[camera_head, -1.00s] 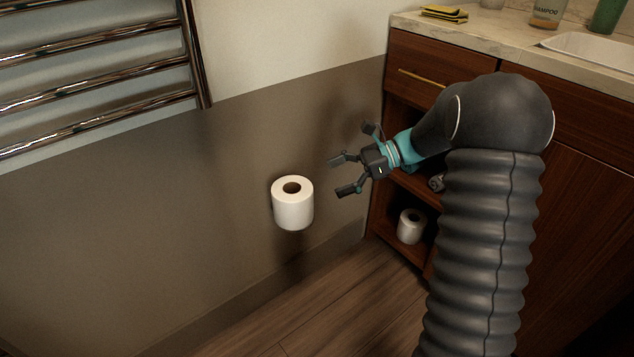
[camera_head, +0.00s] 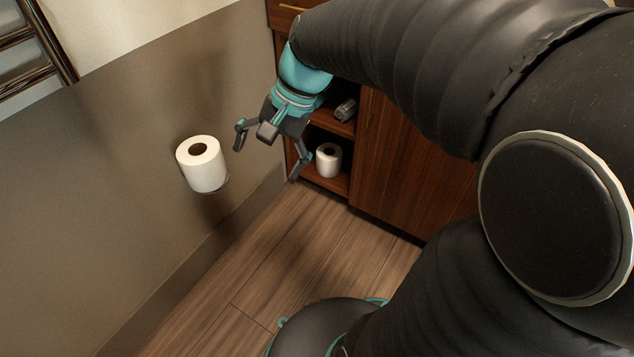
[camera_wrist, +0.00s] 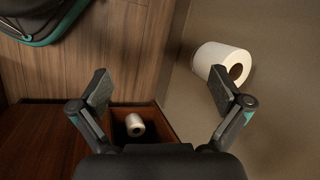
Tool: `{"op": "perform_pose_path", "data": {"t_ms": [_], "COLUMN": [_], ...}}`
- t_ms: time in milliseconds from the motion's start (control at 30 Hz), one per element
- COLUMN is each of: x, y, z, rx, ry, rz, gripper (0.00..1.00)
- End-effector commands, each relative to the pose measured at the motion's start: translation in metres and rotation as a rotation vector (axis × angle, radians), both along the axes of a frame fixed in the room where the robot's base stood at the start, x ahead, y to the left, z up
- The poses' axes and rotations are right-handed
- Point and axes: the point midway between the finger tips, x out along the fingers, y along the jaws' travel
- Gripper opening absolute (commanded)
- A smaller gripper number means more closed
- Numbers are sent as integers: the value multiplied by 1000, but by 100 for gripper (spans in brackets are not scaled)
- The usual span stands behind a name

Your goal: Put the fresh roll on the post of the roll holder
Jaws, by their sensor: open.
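One white roll (camera_head: 203,168) stands upright by the grey wall, its open core facing up. A thin edge of the roll holder (camera_head: 224,187) shows under it; no post is visible. This roll also shows in the wrist view (camera_wrist: 212,57), beyond the right finger. A second white roll (camera_head: 328,161) stands upright on the low shelf inside the cabinet; the wrist view shows it (camera_wrist: 135,125) between my fingers but farther off. I cannot tell which is the fresh one. My gripper (camera_head: 270,150) is open and empty, right of the wall roll and before the cabinet opening.
The dark wood cabinet (camera_head: 385,165) has an open shelf compartment. A dark grey object (camera_head: 345,110) lies on the upper shelf (camera_head: 330,124). A chrome towel rail (camera_head: 45,40) is on the wall at upper left. The wood floor (camera_head: 270,260) between wall and cabinet is clear.

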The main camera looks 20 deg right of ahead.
Motion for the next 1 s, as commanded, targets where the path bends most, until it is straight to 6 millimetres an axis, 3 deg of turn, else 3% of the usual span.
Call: {"op": "perform_pose_path", "data": {"t_ms": [100, 400, 600, 1000], "x": [-31, -87, -104, -107], "y": [-9, -37, -49, -52], "z": [5, 8, 8, 8], "rx": [-125, -433, -559, -587], "ry": [-132, -422, -529, -550], "rz": [115, 397, 510, 535], "gripper": [100, 100, 100, 100]}}
